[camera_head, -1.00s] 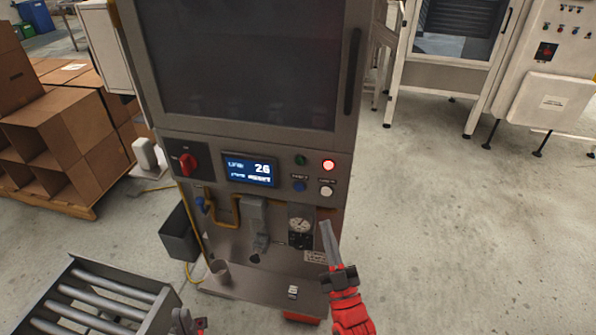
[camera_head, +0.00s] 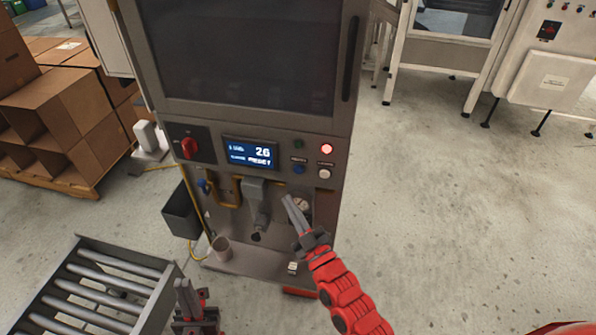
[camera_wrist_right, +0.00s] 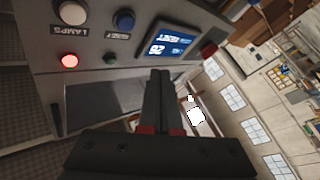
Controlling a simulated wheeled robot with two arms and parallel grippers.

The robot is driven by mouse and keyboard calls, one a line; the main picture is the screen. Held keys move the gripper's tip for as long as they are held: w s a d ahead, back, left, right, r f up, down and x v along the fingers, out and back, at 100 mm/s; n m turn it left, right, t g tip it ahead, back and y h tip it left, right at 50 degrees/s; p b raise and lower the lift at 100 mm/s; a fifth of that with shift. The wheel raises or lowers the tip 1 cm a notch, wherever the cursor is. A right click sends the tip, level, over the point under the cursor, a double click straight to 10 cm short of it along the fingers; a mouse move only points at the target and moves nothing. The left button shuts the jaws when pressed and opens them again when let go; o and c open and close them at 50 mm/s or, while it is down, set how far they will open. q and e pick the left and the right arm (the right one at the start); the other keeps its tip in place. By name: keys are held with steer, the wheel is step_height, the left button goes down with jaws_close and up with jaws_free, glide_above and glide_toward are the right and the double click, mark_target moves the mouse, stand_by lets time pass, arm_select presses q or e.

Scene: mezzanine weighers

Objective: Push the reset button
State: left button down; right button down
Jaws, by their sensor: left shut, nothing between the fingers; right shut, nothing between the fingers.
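The control panel has a blue button (camera_head: 299,169) and a white button (camera_head: 324,174), each with a small label above it. My left gripper (camera_head: 184,287) is shut and empty, low by the rollers.
A lit red lamp (camera_head: 326,149) and a dark green one (camera_head: 298,143) sit above the buttons. A display (camera_head: 250,153) reads 26. A nozzle (camera_head: 258,208) and a cup (camera_head: 221,248) are below. A roller conveyor (camera_head: 112,285) stands front left.

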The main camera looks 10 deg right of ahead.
mark_target(298, 170)
steer(key=w+d+b, duration=0.2)
steer(key=w+b, duration=0.2)
steer(key=w, duration=0.2)
steer(key=shift+w+d, duration=0.15)
steer(key=shift+w, duration=0.2)
stand_by(1.7)
steer(key=shift+w+d+b, duration=0.15)
steer(key=shift+w+b, duration=0.3)
steer(key=shift+b, duration=0.2)
steer(key=shift+r, duration=0.1)
